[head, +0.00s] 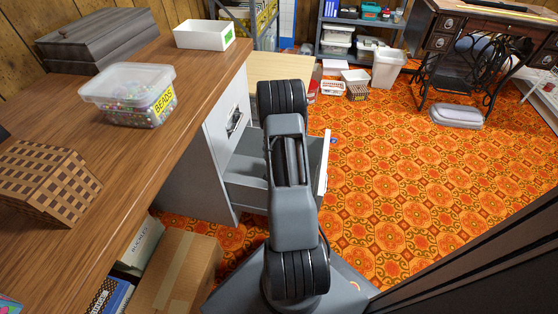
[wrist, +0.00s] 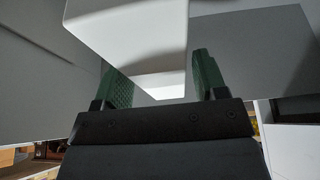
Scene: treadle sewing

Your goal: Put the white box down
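A white box (wrist: 135,40) fills the upper middle of the wrist view. Its lower end sits between the two green-padded fingers of my gripper (wrist: 160,85), which appear closed on its sides. In the head view my gripper and this box are hidden behind my own arm, which reaches forward over the open drawer (head: 245,170). What lies directly under the held box is unclear.
A clear bead box (head: 128,95) and a woven checked box (head: 45,180) stand on the desk. A cardboard box (head: 175,275) is on the floor. A white bin (head: 388,68) and sewing table (head: 490,35) stand farther back. Patterned floor (head: 400,180) at right is mostly clear.

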